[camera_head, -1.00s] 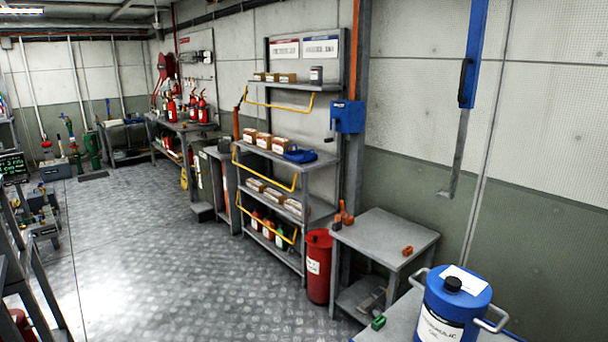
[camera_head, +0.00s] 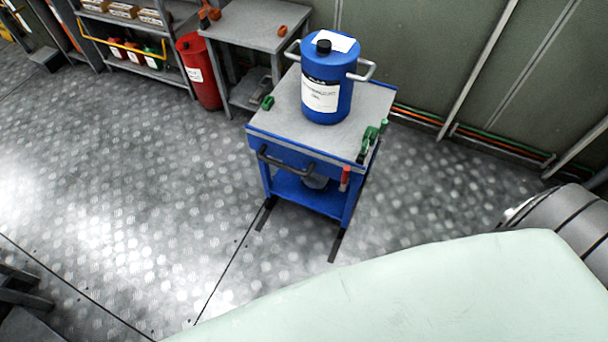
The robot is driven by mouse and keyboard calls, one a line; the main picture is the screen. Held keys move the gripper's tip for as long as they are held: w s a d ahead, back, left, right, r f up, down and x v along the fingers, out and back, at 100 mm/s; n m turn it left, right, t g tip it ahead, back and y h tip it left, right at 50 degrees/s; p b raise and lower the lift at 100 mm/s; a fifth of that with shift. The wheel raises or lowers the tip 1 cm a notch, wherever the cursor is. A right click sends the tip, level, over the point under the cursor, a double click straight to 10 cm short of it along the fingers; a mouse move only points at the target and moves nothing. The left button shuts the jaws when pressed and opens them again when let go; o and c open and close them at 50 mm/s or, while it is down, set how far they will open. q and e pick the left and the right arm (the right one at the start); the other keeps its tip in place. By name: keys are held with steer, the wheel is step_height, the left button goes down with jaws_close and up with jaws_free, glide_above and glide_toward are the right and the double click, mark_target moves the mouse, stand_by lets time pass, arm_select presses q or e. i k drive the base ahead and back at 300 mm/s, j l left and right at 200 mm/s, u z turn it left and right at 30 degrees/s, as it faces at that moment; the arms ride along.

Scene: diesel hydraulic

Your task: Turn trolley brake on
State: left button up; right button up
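The trolley (camera_head: 273,130) is a blue cart with a grey top, standing upright on the floor in the middle of the head view. A dark handle (camera_head: 286,162) runs along its front. A red lever (camera_head: 345,178) sits at its front right corner; I cannot tell whether it is the brake or how it is set. A green part (camera_head: 370,140) is on the right edge of the top. A blue drum (camera_head: 343,73) with a white label and black cap stands on the trolley. Neither of my grippers is in view.
A large pale green surface (camera_head: 440,295) fills the lower right. Orange and green pipes (camera_head: 420,117) run along the wall. The floor left of the trolley is clear.

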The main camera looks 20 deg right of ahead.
mark_target(345, 180)
steer(key=z, duration=1.15)
